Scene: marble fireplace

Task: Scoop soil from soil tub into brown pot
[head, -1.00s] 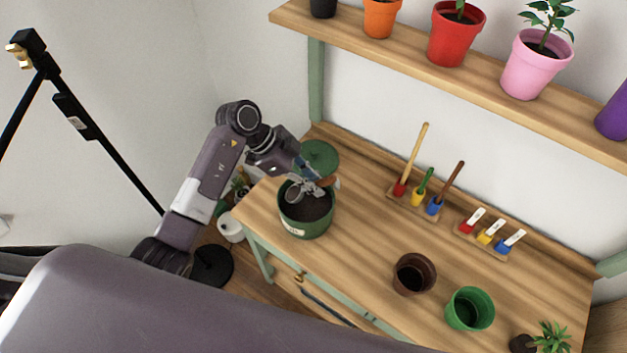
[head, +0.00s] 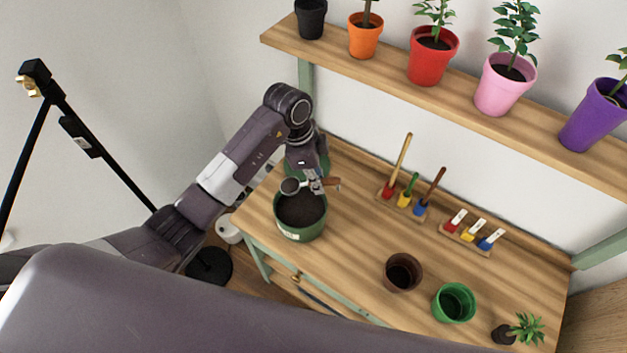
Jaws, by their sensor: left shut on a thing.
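My left gripper (head: 317,184) is shut on a scoop with a wooden handle (head: 332,184) and a round grey metal head (head: 290,187). The scoop is over the back part of the green soil tub (head: 300,236), near its rim. I cannot tell whether the head holds soil. The tub stands at the left end of the wooden table and has dark soil (head: 301,208) inside. The brown pot (head: 402,272) stands upright to the right of the tub, its inside dark. My right gripper is out of view.
A green pot (head: 453,303) stands right of the brown pot, with a small plant (head: 525,328) beyond it. Racks of tools (head: 402,198) and labels (head: 470,232) line the table's back. A shelf (head: 420,90) of potted plants hangs above. The middle table is clear.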

